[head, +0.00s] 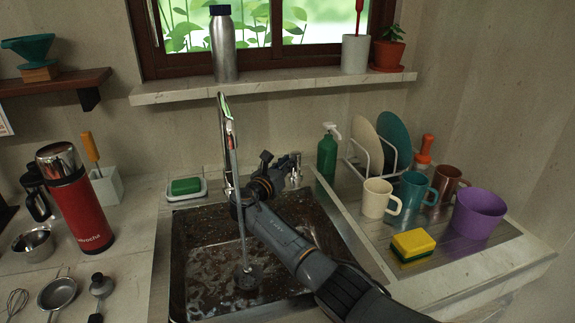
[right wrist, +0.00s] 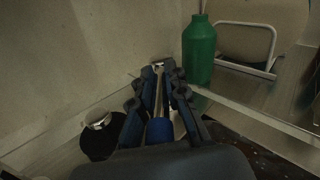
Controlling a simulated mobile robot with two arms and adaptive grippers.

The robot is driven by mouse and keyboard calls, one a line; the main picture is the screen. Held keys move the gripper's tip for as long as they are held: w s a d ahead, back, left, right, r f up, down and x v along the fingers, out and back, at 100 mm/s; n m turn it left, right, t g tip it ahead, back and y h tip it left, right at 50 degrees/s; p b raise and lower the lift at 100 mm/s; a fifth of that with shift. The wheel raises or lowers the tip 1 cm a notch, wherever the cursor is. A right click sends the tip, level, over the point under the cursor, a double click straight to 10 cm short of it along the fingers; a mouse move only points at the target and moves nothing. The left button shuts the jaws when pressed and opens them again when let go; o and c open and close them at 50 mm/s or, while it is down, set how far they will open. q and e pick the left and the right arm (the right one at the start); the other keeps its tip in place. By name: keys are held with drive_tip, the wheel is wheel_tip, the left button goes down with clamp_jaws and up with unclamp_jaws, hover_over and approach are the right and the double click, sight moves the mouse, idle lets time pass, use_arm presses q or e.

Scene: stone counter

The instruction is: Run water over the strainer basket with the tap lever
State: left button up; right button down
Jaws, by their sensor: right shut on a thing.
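The silver tap (head: 227,145) stands at the back of the sink, and a thin stream of water falls from its spout. The stream lands on the small dark strainer basket (head: 248,281) on the sink floor. My right gripper (head: 280,167) reaches across the sink to the back ledge, right of the tap. In the right wrist view its fingers (right wrist: 161,76) are shut on the slim metal tap lever (right wrist: 158,92). The lever is partly hidden between the fingers. My left gripper is out of view.
A green soap bottle (head: 327,153) stands just right of my right gripper. The drainboard (head: 465,246) holds mugs, a purple cup (head: 479,213) and a sponge (head: 412,245). A red flask (head: 78,205) stands left. The sink (head: 195,240) has wet, foamy patches.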

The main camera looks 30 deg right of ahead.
idle(0.3)
drive_tip(key=c, duration=1.4)
unclamp_jaws()
drive_tip(key=shift+o, duration=0.2)
drive_tip(key=shift+r, duration=4.95)
